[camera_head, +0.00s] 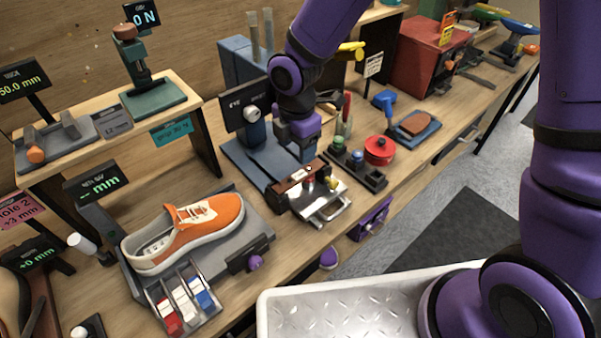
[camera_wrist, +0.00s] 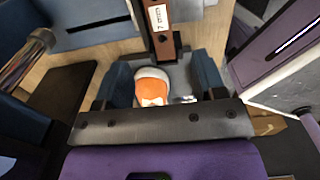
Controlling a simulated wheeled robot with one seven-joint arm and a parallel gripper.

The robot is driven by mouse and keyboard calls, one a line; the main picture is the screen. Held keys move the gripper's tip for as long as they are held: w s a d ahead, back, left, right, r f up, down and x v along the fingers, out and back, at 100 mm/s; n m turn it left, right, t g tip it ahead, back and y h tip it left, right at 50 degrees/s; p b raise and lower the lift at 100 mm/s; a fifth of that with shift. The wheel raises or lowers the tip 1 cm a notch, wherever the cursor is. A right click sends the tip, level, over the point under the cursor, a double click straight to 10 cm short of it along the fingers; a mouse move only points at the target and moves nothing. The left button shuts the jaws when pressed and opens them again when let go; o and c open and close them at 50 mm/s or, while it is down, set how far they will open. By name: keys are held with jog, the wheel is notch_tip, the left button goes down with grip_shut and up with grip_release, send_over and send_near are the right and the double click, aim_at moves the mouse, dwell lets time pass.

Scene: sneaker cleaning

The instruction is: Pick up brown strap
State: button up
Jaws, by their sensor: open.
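The brown strap (camera_head: 293,180) lies on a small metal fixture near the middle of the bench, with a pale label on it. In the wrist view the strap (camera_wrist: 163,48) runs down from the top edge, with a white label and a dark mark; its lower end reaches the space between the fingers. My gripper (camera_head: 307,150) is just above and behind the strap in the head view. In the wrist view its blue-grey fingers (camera_wrist: 164,78) are apart. A rounded orange and white thing (camera_wrist: 152,88) shows between them; I cannot tell what it is. I see no grip on the strap.
An orange sneaker (camera_head: 195,228) sits on a grey stand to the left. A dark rack with colored knobs (camera_head: 357,165) and a red round tin (camera_head: 379,150) stand close on the right. A blue-grey machine with a display (camera_head: 245,104) is behind my gripper.

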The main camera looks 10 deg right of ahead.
aim_at(299, 175)
jog(key=shift+w+d+f, duration=0.1)
jog(key=shift+d+f, duration=0.05)
jog(key=shift+f, duration=2.05)
jog(key=shift+w+d+f, duration=0.1)
jog(key=shift+d+f, duration=0.05)
jog(key=shift+f, duration=2)
jog(key=shift+c, duration=0.2)
jog(key=c, duration=1)
